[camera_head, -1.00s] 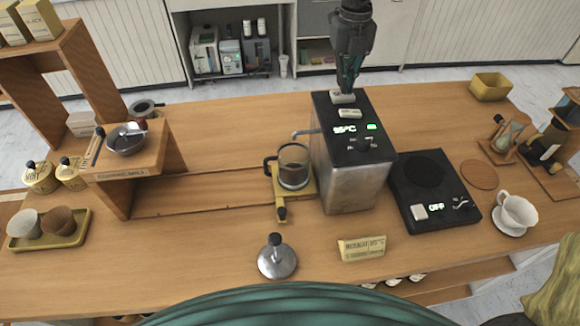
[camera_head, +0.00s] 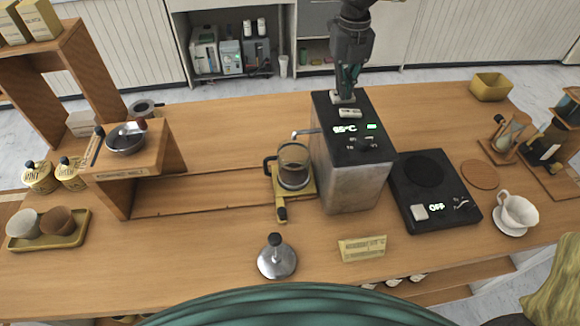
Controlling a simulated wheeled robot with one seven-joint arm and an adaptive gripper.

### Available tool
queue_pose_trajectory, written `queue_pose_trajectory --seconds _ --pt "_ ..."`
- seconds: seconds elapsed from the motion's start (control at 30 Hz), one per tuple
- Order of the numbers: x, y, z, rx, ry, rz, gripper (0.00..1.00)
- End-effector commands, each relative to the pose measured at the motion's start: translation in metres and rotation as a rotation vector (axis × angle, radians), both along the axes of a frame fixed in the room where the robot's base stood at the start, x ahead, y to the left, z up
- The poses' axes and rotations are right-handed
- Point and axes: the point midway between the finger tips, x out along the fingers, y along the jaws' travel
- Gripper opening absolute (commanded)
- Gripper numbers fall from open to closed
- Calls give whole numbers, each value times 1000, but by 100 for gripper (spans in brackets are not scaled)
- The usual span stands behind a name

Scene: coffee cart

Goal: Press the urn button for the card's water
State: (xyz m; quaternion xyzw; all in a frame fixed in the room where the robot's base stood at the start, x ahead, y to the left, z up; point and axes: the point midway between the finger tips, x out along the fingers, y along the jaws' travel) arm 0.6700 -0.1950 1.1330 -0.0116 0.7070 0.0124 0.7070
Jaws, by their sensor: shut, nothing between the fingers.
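The urn (camera_head: 350,178) is a steel box with a black top, standing mid-right on the counter. Its lit display (camera_head: 345,128) shows a green temperature, hard to read exactly, with a green light beside it. Two pale buttons are on the top: a far one (camera_head: 337,99) and a nearer one (camera_head: 350,113). My gripper (camera_head: 345,97) is shut and empty, pointing down at the far button, with its tips at or just above it; contact is unclear. The card (camera_head: 362,248) stands on the front counter; its print is too small to read.
A glass server (camera_head: 293,166) stands under the urn's spout on a yellow stand. The counter behind the urn is clear.

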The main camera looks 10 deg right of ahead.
Motion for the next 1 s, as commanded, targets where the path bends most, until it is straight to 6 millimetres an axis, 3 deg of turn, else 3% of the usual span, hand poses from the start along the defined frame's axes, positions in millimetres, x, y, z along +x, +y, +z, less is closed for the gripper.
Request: queue_pose_trajectory --seconds 0.4,1.0 --pt "0 0 -2 -1 1 0 0" --pt "0 0 22 -1 1 0 0"
